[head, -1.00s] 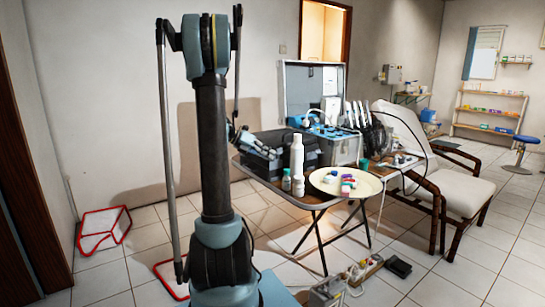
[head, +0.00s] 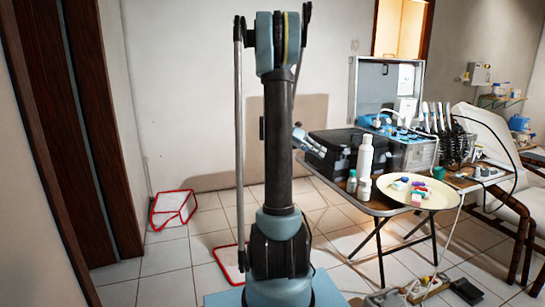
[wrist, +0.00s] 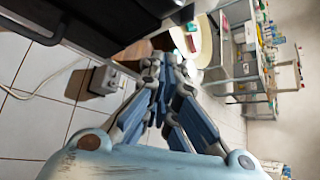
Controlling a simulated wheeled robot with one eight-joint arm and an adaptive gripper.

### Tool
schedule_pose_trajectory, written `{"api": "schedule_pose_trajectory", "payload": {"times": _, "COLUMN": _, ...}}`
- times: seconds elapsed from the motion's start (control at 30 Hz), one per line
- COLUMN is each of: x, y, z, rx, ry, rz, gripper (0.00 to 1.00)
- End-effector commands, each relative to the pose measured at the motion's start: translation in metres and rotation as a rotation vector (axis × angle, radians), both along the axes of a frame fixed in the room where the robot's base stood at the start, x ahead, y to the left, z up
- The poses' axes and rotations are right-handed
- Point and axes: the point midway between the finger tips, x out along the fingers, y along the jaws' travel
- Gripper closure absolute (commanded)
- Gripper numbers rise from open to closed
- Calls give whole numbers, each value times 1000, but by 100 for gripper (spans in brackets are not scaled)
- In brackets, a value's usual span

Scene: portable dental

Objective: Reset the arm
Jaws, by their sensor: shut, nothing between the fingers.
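My arm (head: 278,150) stands upright in the middle of the head view. My gripper (wrist: 160,62) points away from the camera in the wrist view, with its blue and grey fingers together and nothing between them. In the head view part of my gripper (head: 312,145) shows just right of the arm column, in front of the black case (head: 335,150); the column hides some of it.
The folding table (head: 375,208) carries a white bottle (head: 365,158), a round cream tray (head: 440,196) of small coloured items and an open metal case (head: 412,152). A reclining chair (head: 512,205) stands at right.

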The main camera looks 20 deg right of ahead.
Motion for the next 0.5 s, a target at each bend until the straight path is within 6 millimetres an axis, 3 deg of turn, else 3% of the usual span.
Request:
{"api": "schedule_pose_trajectory", "payload": {"times": 0.23, "x": -9, "y": 12, "z": 3, "rx": 9, "ry": -74, "rz": -20, "gripper": 100}}
{"api": "schedule_pose_trajectory", "payload": {"times": 0.5, "x": -45, "y": 59, "z": 6, "rx": 56, "ry": -369, "rz": -130, "gripper": 100}}
